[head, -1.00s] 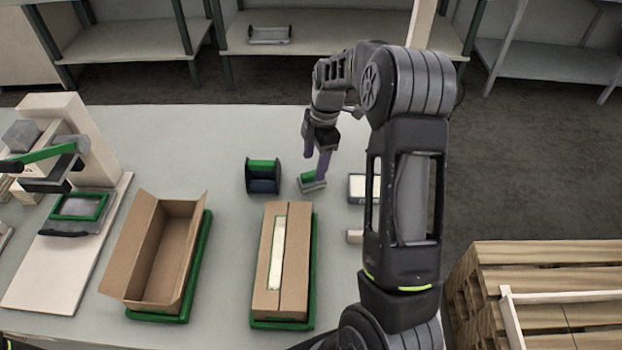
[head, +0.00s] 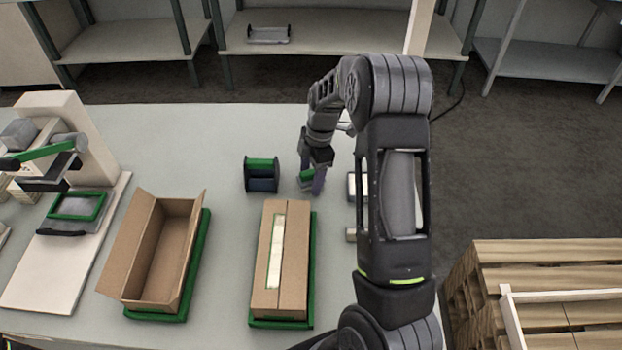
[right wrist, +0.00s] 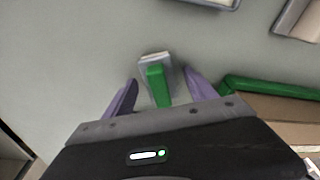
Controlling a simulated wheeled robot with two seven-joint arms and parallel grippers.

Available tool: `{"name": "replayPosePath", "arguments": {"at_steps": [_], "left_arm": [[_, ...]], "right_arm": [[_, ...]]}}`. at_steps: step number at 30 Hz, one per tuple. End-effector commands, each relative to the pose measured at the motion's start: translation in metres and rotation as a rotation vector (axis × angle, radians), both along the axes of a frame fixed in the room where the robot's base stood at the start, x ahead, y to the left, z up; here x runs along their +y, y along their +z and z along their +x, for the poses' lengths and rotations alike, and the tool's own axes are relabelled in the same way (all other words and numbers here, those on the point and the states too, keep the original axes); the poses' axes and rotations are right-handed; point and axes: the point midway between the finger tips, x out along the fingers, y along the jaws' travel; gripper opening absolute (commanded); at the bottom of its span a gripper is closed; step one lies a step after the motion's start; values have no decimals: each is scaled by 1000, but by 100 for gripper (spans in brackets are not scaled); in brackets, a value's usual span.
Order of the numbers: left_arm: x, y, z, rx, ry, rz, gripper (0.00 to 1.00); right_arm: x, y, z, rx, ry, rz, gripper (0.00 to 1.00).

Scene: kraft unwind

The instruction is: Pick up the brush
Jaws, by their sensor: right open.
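The brush (head: 305,177) has a green handle and a grey base and lies on the table, partly hidden by my right gripper in the head view. In the right wrist view the brush (right wrist: 157,80) shows between the two purple fingers. My right gripper (head: 312,184) is open, with its fingers (right wrist: 160,92) on either side of the green handle and a gap on each side. I cannot tell whether the fingers touch the table. My left gripper is not in view.
A dark holder with a green top (head: 262,174) stands left of the brush. A closed carton (head: 293,262) on a green tray lies in front, and an open carton (head: 130,262) stands left of it. A pale tray (head: 352,186) lies right. The table behind the holder is clear (head: 220,135).

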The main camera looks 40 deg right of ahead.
Motion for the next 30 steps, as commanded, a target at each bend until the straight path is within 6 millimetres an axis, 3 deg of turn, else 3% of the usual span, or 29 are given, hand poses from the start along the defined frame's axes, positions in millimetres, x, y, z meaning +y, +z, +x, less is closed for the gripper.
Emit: {"name": "replayPosePath", "arguments": {"at_steps": [13,30], "left_arm": [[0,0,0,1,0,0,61],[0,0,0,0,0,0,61]], "right_arm": [[0,1,0,0,0,0,65],[0,1,0,0,0,0,20]]}}
